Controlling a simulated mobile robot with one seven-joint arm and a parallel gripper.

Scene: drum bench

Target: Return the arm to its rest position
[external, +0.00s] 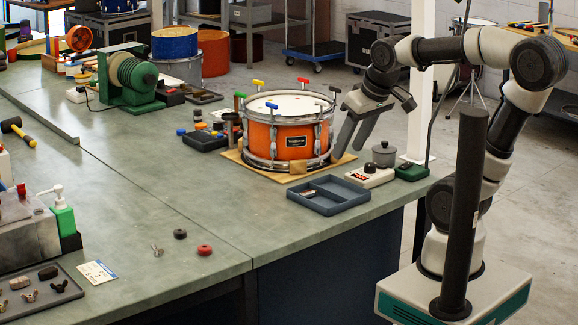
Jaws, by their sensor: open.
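My arm (505,110) reaches from its base at the right over the bench's right end, bent at the elbow. My gripper (350,146) points down and left, its fingers apart and empty, just right of the orange snare drum (290,143). In this view the fingers overlap the drum's right edge closely; I cannot tell whether they touch it. The drum sits upright on a tan board (262,174), with coloured-handled keys (257,84) standing around its rim.
A blue-grey divided tray (328,195), a white control box (368,176), a grey lidded pot (384,153) and a green box (411,171) lie near the drum. The bench's front middle (215,210) is mostly clear.

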